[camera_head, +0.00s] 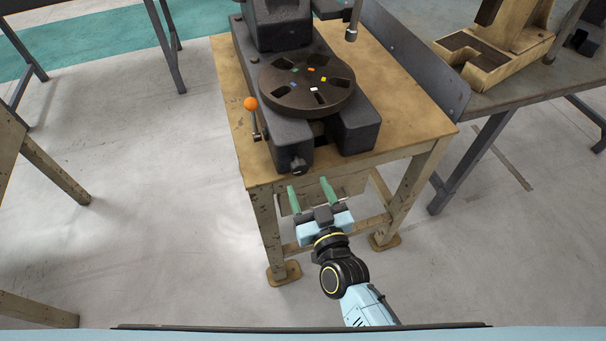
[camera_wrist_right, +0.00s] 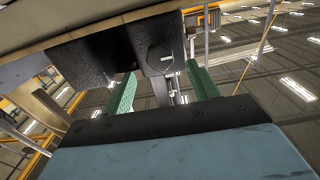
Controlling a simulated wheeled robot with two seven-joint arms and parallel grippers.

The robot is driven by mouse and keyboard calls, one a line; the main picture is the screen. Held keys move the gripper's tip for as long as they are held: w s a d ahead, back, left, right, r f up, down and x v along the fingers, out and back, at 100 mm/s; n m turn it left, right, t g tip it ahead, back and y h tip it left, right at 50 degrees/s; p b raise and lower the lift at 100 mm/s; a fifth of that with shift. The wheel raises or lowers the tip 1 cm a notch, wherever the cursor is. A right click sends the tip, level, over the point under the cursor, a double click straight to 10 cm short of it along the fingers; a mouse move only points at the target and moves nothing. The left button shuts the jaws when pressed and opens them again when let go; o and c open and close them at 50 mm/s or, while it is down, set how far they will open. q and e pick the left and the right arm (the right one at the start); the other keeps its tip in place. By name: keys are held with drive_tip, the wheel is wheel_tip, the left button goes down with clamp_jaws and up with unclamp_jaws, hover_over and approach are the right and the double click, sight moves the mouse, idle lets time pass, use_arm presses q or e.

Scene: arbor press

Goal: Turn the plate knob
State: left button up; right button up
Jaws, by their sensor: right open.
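The arbor press (camera_head: 280,25) stands on a wooden table. Its round dark plate (camera_head: 290,102) has several slots and small coloured marks. A small dark knob (camera_head: 298,165), apparently the plate knob, sticks out at the front of the base's left leg. My right gripper (camera_head: 309,185) is open and empty, its green fingers pointing toward the press, in front of the table edge and just short of the knob in the head view. In the right wrist view, the open fingers (camera_wrist_right: 161,72) face dark blocks of the press base (camera_wrist_right: 100,68). My left gripper is not in view.
A lever with an orange ball (camera_head: 250,104) stands left of the base. The wooden table's front edge (camera_head: 350,166) lies beyond my gripper. A dark upright panel (camera_head: 415,55) borders the right side.

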sight(301, 171)
drive_tip(key=x, duration=0.4)
drive_tip(key=shift+w+a, duration=0.15)
drive_tip(key=shift+w, duration=0.25)
drive_tip(key=c, duration=1)
